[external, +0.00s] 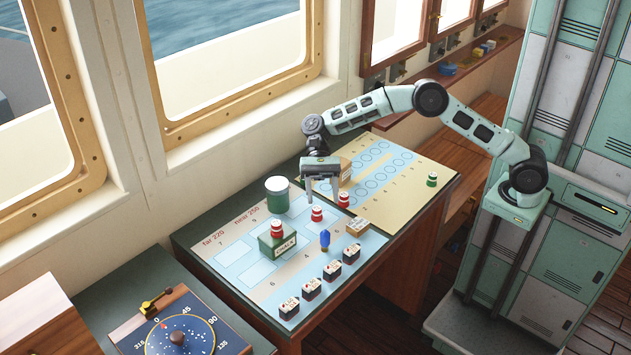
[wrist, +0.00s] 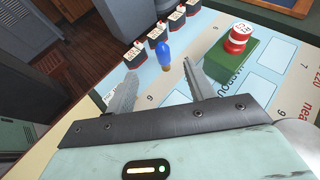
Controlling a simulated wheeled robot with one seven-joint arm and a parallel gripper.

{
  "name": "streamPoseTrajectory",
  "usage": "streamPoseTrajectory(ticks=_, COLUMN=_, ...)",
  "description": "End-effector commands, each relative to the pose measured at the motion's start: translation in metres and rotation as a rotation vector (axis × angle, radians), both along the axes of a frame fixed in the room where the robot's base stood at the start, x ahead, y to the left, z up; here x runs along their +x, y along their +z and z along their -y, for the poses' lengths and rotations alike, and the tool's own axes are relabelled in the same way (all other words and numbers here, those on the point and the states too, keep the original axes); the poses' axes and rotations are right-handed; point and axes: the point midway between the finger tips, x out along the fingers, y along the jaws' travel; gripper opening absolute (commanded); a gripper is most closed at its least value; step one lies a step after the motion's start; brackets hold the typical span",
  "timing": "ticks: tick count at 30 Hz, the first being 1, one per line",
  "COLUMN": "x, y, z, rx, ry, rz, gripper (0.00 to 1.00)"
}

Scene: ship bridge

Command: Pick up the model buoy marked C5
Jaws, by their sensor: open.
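Several red-and-white model buoys stand on the chart table. One (external: 277,228) is on a green box (external: 270,247); it also shows in the wrist view (wrist: 236,40), with small lettering on its white top that I cannot read surely. A second (external: 317,214) stands on the chart just below my gripper (external: 321,192). A third (external: 343,200) is to its right. A green buoy (external: 432,179) stands at the far right. I cannot tell which is marked C5. My gripper is open and empty above the chart, its fingers apart in the wrist view (wrist: 160,82).
A blue bulb-shaped piece (external: 325,239), a small tan box (external: 357,228) and several black-and-white blocks (external: 311,288) stand toward the front. A green cylinder (external: 277,194) and a tan box (external: 345,171) stand behind. The yellow board's right part (external: 405,205) is mostly clear.

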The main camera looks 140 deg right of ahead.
Motion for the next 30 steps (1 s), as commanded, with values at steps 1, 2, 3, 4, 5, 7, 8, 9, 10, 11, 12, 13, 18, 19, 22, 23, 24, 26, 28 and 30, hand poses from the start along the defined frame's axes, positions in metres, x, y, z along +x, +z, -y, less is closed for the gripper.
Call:
streamPoseTrajectory(ticks=1, x=-0.012, y=-0.003, z=0.021, rx=0.026, ry=-0.044, rz=0.005, gripper=0.54)
streamPoseTrajectory(ticks=2, x=-0.017, y=-0.004, z=0.029, rx=0.039, ry=-0.063, rz=0.005, gripper=0.54)
streamPoseTrajectory(ticks=3, x=-0.022, y=-0.004, z=0.037, rx=0.052, ry=-0.079, rz=0.007, gripper=0.54)
streamPoseTrajectory(ticks=4, x=-0.025, y=-0.005, z=0.041, rx=0.059, ry=-0.088, rz=0.007, gripper=0.54)
streamPoseTrajectory(ticks=5, x=-0.027, y=-0.007, z=0.044, rx=0.064, ry=-0.094, rz=0.007, gripper=0.54)
streamPoseTrajectory(ticks=7, x=-0.028, y=-0.014, z=0.047, rx=0.070, ry=-0.100, rz=0.008, gripper=0.54)
streamPoseTrajectory(ticks=8, x=-0.028, y=-0.018, z=0.047, rx=0.070, ry=-0.101, rz=0.007, gripper=0.54)
streamPoseTrajectory(ticks=9, x=-0.028, y=-0.025, z=0.046, rx=0.071, ry=-0.100, rz=0.005, gripper=0.54)
streamPoseTrajectory(ticks=10, x=-0.028, y=-0.031, z=0.046, rx=0.071, ry=-0.100, rz=0.005, gripper=0.54)
streamPoseTrajectory(ticks=11, x=-0.028, y=-0.037, z=0.046, rx=0.069, ry=-0.100, rz=0.005, gripper=0.54)
streamPoseTrajectory(ticks=12, x=-0.028, y=-0.044, z=0.046, rx=0.069, ry=-0.099, rz=0.005, gripper=0.54)
streamPoseTrajectory(ticks=13, x=-0.028, y=-0.049, z=0.046, rx=0.069, ry=-0.099, rz=0.005, gripper=0.54)
streamPoseTrajectory(ticks=18, x=-0.027, y=-0.069, z=0.045, rx=0.066, ry=-0.097, rz=0.007, gripper=0.54)
streamPoseTrajectory(ticks=19, x=-0.027, y=-0.071, z=0.045, rx=0.065, ry=-0.097, rz=0.007, gripper=0.54)
streamPoseTrajectory(ticks=22, x=-0.025, y=-0.074, z=0.043, rx=0.064, ry=-0.095, rz=0.008, gripper=0.54)
streamPoseTrajectory(ticks=23, x=-0.023, y=-0.075, z=0.041, rx=0.064, ry=-0.095, rz=0.008, gripper=0.54)
streamPoseTrajectory(ticks=24, x=-0.020, y=-0.077, z=0.038, rx=0.064, ry=-0.094, rz=0.007, gripper=0.54)
streamPoseTrajectory(ticks=26, x=-0.015, y=-0.080, z=0.033, rx=0.065, ry=-0.096, rz=0.006, gripper=0.54)
streamPoseTrajectory(ticks=28, x=-0.007, y=-0.084, z=0.026, rx=0.065, ry=-0.096, rz=0.006, gripper=0.54)
streamPoseTrajectory(ticks=30, x=-0.001, y=-0.088, z=0.020, rx=0.065, ry=-0.096, rz=0.008, gripper=0.54)
